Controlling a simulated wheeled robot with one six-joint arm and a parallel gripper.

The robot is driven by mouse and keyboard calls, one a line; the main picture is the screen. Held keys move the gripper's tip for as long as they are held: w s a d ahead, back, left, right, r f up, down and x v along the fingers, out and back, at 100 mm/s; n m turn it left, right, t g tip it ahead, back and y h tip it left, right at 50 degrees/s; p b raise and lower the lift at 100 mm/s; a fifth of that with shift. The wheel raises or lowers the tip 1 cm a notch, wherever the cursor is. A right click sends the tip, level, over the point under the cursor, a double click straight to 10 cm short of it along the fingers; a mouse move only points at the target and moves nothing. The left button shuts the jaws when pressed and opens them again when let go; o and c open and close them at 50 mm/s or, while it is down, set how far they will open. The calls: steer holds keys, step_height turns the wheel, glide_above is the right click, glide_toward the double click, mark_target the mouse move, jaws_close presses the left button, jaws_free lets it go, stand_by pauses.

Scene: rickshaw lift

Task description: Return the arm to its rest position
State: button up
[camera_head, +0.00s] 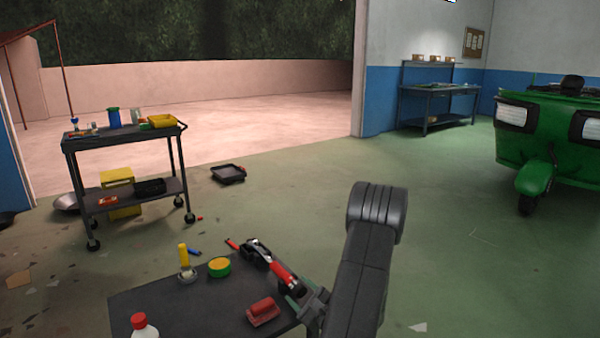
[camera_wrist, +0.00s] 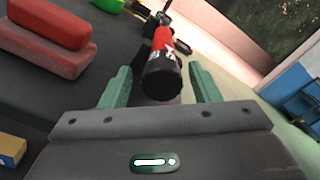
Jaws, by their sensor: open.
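My gripper (camera_wrist: 160,68) is open, with its two green fingers apart on either side of a red and black tool (camera_wrist: 162,72). The tool's black end is between the fingers in the wrist view; whether they touch it I cannot tell. In the head view the tool (camera_head: 286,276) lies near the far right edge of the dark table (camera_head: 160,295). My gripper (camera_head: 298,292) is low at the tool's near end, partly hidden by my arm. My grey arm (camera_head: 362,265) is extended forward and down over the table's right side.
The table holds a red block-like item (camera_head: 263,311), a green and yellow round item (camera_head: 219,267), a yellow-topped item (camera_head: 184,256) and a red-capped bottle (camera_head: 143,327). A cart (camera_head: 125,139) stands back left, a green rickshaw (camera_head: 545,145) right. Floor between is mostly clear.

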steer(key=m+p, duration=0.1)
steer(key=p, duration=0.1)
steer(key=m+p, duration=0.2)
steer(key=p, duration=0.1)
steer(key=m+p, duration=0.2)
steer(key=shift+d+r, duration=0.1)
steer(key=shift+r, duration=0.2)
steer(key=m+p, duration=0.6)
steer(key=p, duration=0.2)
steer(key=shift+s+p, duration=0.1)
steer(key=shift+p, duration=0.25)
steer(key=v, duration=0.3)
steer(key=shift+s+d+f+b, duration=0.15)
steer(key=shift+f+b, duration=0.1)
steer(key=shift+b, duration=0.15)
steer(key=shift+s+d, duration=0.25)
steer(key=shift+s, duration=0.05)
